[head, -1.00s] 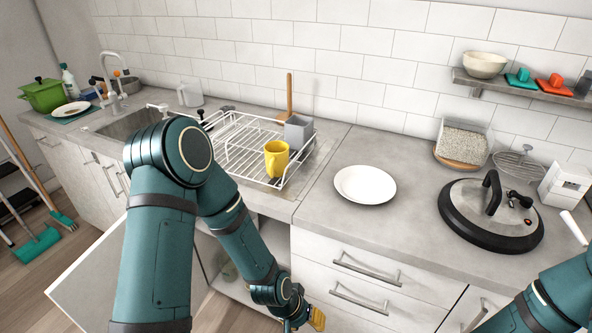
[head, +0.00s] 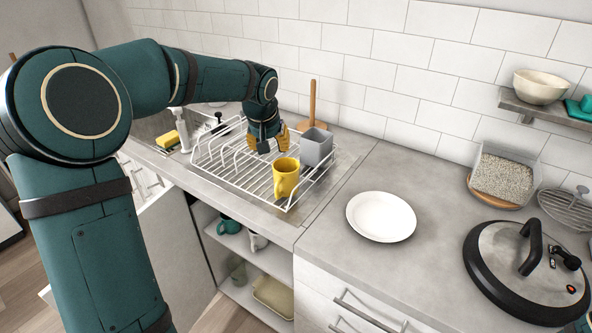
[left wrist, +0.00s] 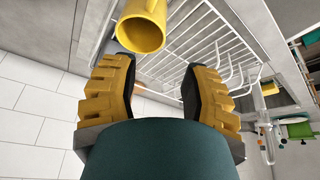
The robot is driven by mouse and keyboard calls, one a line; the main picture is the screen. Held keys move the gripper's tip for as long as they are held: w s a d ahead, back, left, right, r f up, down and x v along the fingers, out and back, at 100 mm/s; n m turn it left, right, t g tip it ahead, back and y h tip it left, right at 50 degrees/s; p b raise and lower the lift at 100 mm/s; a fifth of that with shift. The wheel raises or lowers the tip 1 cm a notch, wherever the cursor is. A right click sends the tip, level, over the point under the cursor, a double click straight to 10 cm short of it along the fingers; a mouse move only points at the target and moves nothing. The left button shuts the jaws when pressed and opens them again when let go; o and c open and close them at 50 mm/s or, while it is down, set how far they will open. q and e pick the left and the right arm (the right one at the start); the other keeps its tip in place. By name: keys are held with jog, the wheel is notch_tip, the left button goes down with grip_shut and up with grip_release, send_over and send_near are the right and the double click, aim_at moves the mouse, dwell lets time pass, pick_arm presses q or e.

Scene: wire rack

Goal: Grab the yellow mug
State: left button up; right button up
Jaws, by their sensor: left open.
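The yellow mug (head: 286,178) stands in the front right part of the white wire dish rack (head: 228,168), with its handle toward the front. My left gripper (head: 268,146) is over the rack, behind and slightly left of the mug. In the left wrist view the mug (left wrist: 141,28) shows at the top, ahead of the two yellow fingers (left wrist: 160,88). The fingers are spread wide with nothing between them, and the mug is outside their grasp. My right gripper is in neither view now.
A grey utensil holder (head: 317,148) stands just behind and right of the mug. A wooden handle (head: 311,103) rises behind it. A white plate (head: 381,216) lies on the counter to the right. A black-rimmed lid (head: 525,268) is farther right. A cupboard (head: 250,262) below is open.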

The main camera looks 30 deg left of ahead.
aim_at(276, 171)
pick_arm(q)
jog(key=shift+b+x, duration=1.25)
jog(key=shift+x, duration=5.6)
jog(key=shift+r, duration=0.1)
jog(key=shift+c, duration=0.3)
grip_shut()
